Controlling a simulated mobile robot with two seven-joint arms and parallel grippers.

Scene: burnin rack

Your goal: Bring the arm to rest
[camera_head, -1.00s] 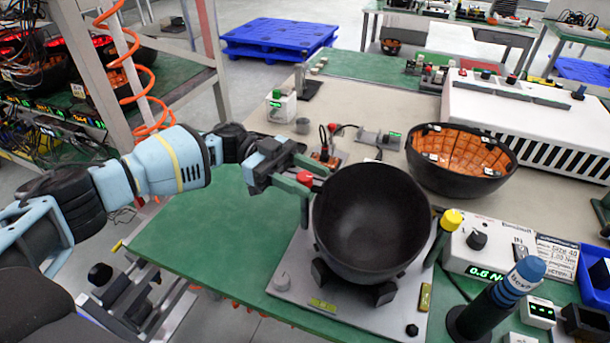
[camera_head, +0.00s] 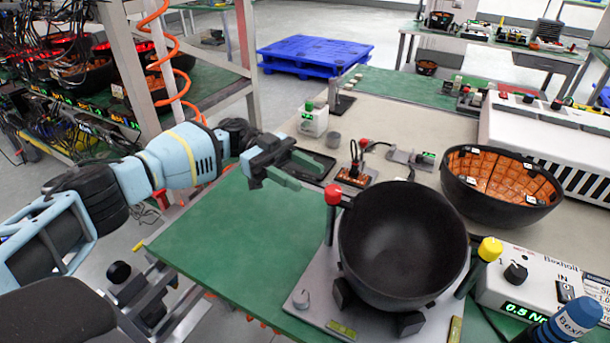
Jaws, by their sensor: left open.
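My left arm comes in from the left over the green bench mat (camera_head: 215,235). Its gripper (camera_head: 288,172) is open and empty, above the bench behind the red-topped post. The red-topped post (camera_head: 332,205) stands at the left of a grey fixture plate (camera_head: 312,290). A black bowl (camera_head: 400,245) sits tilted on that plate, apart from my gripper. My right gripper does not show.
A second bowl with an orange lining (camera_head: 500,185) stands at the right. A yellow-topped post (camera_head: 488,252) and a white display box (camera_head: 535,275) stand at the front right. A rack (camera_head: 215,95) is at the left. A blue pallet (camera_head: 315,57) lies on the floor behind.

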